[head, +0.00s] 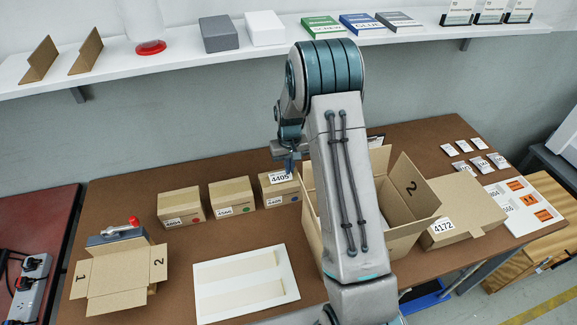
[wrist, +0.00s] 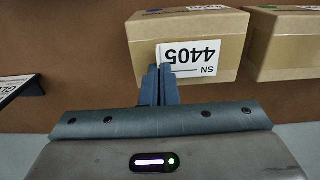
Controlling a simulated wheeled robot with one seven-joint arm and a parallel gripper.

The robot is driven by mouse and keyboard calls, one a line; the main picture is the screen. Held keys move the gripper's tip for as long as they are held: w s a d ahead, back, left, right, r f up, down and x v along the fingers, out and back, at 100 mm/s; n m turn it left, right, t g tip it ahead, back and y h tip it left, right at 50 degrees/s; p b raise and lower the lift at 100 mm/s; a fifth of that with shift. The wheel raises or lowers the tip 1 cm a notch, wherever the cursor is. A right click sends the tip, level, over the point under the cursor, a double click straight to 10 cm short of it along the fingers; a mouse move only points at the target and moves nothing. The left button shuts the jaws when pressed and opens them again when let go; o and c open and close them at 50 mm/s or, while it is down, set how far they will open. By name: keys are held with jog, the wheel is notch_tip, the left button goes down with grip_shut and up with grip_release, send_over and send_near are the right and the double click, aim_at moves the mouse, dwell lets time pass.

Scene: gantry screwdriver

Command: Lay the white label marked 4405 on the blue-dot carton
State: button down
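The blue-dot carton (head: 267,188) stands on the brown table, the rightmost of three small closed cartons. It also shows in the wrist view (wrist: 137,40), with its blue dot at the upper edge. The white label marked 4405 (head: 280,178) is over the top face of this carton. In the wrist view the label (wrist: 190,57) lies across the carton's edge, upside down. My gripper (wrist: 160,68) has its fingers close together, shut on the label's edge. I cannot tell whether the label touches the carton. The fingers (head: 290,165) show small beside my arm in the head view.
The green-dot carton (head: 231,195) and red-dot carton (head: 181,207) stand to the left. A large open box (head: 405,210) is close on the right, partly behind my arm. A white board (head: 205,275) lies in front. A shelf (head: 180,62) runs along the wall.

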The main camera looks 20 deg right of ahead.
jog(key=shift+f+b, duration=0.25)
jog(key=shift+b, duration=0.05)
dwell(0.4)
jog(key=c, duration=1.6)
grip_release()
